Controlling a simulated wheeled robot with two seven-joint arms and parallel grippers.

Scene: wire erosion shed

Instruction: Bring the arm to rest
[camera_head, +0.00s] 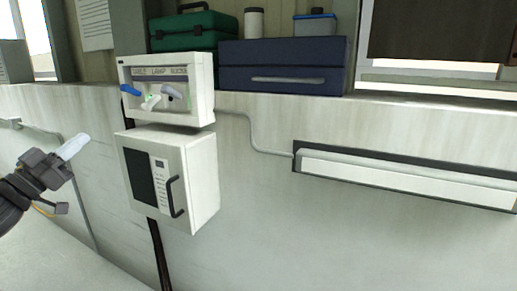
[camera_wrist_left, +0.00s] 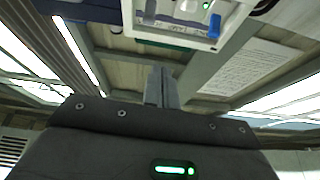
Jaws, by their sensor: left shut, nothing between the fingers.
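My left gripper (camera_head: 76,145) comes in from the left edge in the head view, raised in front of the pale wall. Its fingers are shut and empty, pointing up and to the right. It is apart from the white switch box (camera_head: 190,112) and the white cabinet (camera_head: 196,178) to its right. In the left wrist view the shut fingers (camera_wrist_left: 161,86) stand up at the middle, with the switch box (camera_wrist_left: 226,42) above them. My right gripper is in neither view.
The switch box carries a blue lever (camera_head: 130,90) and paler levers. Below it, the cabinet has a dark handle (camera_head: 175,197). A green case (camera_head: 184,42) and dark blue toolbox (camera_head: 283,75) sit on the ledge. A long white wall fixture (camera_head: 400,176) is at right.

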